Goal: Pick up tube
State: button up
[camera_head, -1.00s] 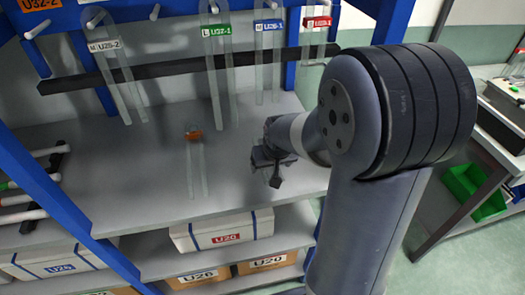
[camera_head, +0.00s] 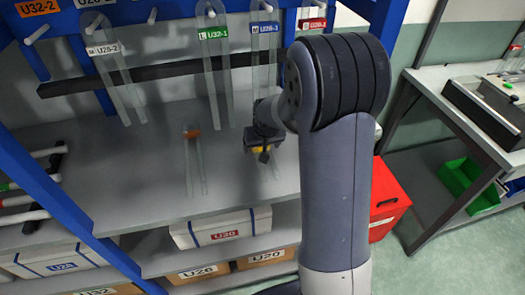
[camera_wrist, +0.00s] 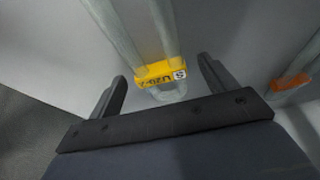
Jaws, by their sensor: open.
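A clear U-shaped tube with a yellow tag (camera_wrist: 161,74) reading U20-2 shows in the wrist view, its bend just below the tag and its legs running up out of the picture. My gripper (camera_wrist: 163,68) is open, with one finger on each side of this tube and visible gaps to both. In the head view, my gripper (camera_head: 262,146) is above the grey shelf, with the yellow tag (camera_head: 260,150) showing at it. The arm partly hides the tube there. A second clear tube with an orange tag (camera_head: 193,134) is to the left; its tag also shows at right in the wrist view (camera_wrist: 291,82).
Tubes with white (camera_head: 102,49), green (camera_head: 214,33), blue (camera_head: 265,28) and red tags (camera_head: 312,23) hang from the blue rack behind. Boxes (camera_head: 222,229) stand on the shelf below. A red box (camera_head: 388,198) and a side bench (camera_head: 465,115) are at right.

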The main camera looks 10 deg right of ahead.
jog(key=shift+c, duration=0.3)
jog(key=c, duration=1)
jog(key=shift+r, duration=0.2)
